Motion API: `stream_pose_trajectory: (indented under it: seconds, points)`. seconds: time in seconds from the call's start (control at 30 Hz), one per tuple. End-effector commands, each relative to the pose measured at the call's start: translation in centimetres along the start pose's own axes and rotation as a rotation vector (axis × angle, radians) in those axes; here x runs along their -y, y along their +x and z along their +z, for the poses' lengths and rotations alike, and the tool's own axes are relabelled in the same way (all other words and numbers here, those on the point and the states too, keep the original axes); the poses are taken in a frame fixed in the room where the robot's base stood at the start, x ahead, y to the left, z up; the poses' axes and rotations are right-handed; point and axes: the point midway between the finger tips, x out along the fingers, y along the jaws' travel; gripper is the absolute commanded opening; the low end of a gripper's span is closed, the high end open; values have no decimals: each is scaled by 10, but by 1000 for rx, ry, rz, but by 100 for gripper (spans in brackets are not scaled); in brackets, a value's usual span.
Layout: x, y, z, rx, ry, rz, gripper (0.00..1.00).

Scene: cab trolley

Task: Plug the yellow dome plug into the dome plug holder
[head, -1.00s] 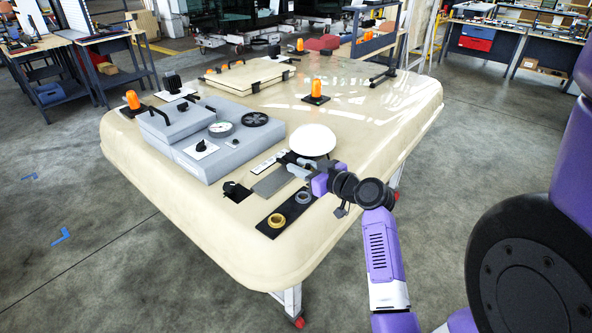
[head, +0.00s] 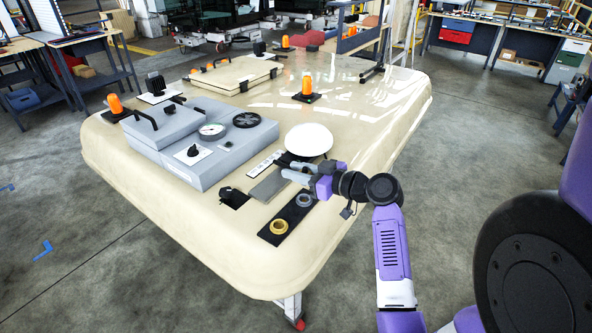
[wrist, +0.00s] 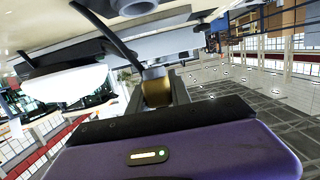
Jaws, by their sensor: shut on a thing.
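My gripper (head: 285,168) is low over the table, beside the white dome (head: 309,140) and a grey plate. In the wrist view my gripper (wrist: 155,76) is shut on a small tan-yellow piece, likely the yellow dome plug (wrist: 155,90); its front end is hard to make out. The head view does not show the held piece clearly. A black strip (head: 272,236) near the table's front edge bears a yellow ring (head: 279,227) and a grey ring (head: 304,200). It may be the dome plug holder; I cannot tell for sure.
The grey plate (head: 269,186) lies left of my gripper, with a black block (head: 232,196) beyond it. A grey box (head: 205,150) with a gauge and handles stands on the cream table (head: 200,240). Orange beacons stand farther back. The table's front corner is clear.

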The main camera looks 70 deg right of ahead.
Motion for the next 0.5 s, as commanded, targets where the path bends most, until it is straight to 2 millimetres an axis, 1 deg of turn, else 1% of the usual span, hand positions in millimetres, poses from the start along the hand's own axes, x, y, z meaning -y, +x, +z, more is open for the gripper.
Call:
stream_pose_trajectory:
  seconds: [0.5]
  points:
    - [0, 9, 44, 1, 1, 0, 0]
